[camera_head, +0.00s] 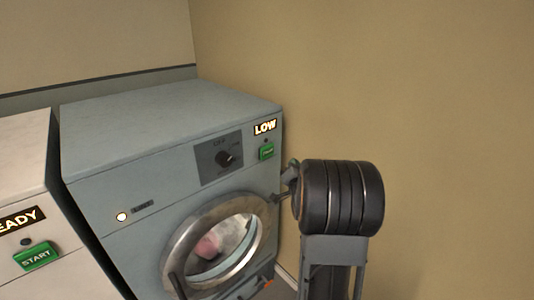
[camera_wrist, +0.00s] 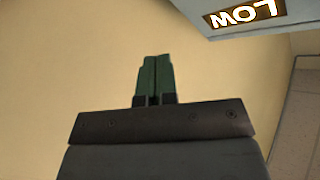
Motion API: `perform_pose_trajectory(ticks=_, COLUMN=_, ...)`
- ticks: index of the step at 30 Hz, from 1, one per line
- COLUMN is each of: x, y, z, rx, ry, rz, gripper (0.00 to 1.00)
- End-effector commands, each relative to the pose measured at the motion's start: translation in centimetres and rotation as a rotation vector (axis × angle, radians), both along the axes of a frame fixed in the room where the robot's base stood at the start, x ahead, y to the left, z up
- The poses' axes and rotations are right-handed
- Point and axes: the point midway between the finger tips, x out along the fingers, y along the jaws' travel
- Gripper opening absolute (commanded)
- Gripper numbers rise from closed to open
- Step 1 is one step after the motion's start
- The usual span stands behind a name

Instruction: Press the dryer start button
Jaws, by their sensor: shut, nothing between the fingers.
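A grey-blue front-loading machine (camera_head: 105,165), which looks like the dryer, has a small green button (camera_head: 266,152) below a lit "LOW" display (camera_head: 265,127). The display also shows upside down in the wrist view (camera_wrist: 243,14). My gripper (camera_head: 293,166) is just right of that button in the head view, apart from it. Its green fingers (camera_wrist: 154,60) are shut with nothing between them. The green button does not show in the wrist view. The round door (camera_head: 176,251) looks shut, with pinkish-white cloth behind the glass.
A dial (camera_head: 224,157) and a small white light (camera_head: 122,216) are on the same front. A white machine (camera_head: 20,165) at the left has a "READY" display and a green "START" button (camera_head: 37,256). A tan wall (camera_head: 430,100) stands at the right, with open room before it.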

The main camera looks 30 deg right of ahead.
Motion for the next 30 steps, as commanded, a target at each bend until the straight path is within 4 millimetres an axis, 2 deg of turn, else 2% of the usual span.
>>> perform_pose_trajectory(ticks=8, x=0.8, y=0.1, z=0.1, rx=-0.001, ry=0.001, rz=0.000, gripper=0.00)
perform_pose_trajectory(ticks=21, x=5.9, y=1.1, z=0.1, rx=-0.001, ry=0.004, rz=0.001, gripper=0.00)
perform_pose_trajectory(ticks=30, x=8.1, y=1.4, z=-0.2, rx=-0.001, ry=0.002, rz=-0.002, gripper=0.00)
